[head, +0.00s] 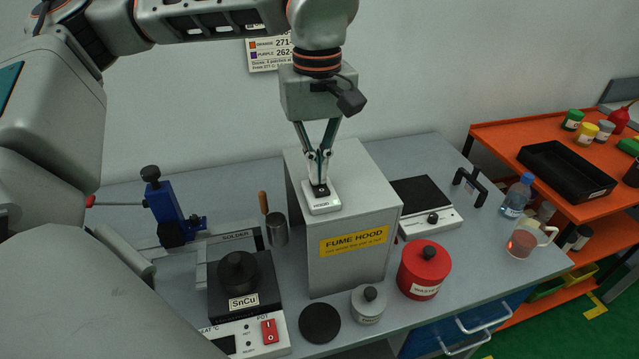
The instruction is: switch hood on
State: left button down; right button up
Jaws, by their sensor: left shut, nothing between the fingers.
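The fume hood (350,262) is a grey box with a yellow "FUME HOOD" label, standing on the bench. A small white switch box (322,207) with a dark rocker sits on its top near the front. My left gripper (320,188) points straight down with its fingers shut and empty. Its fingertips are right at the dark rocker and cover most of it; I cannot tell whether they press it or which way it is tipped. My right gripper is not in view.
A SnCu solder pot (238,272) with a red switch (270,331) stands left of the hood. A red waste tin (424,268), a grey tin (368,305) and a black disc (320,323) are in front. A hot plate (425,200) is at right. An orange cart (560,150) stands beyond.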

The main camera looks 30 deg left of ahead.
pick_arm(q)
notch_tip(320, 180, up, 2)
jog(key=shift+r+p, duration=0.15)
jog(key=shift+p, duration=1.05)
jog(key=shift+r, duration=2.3)
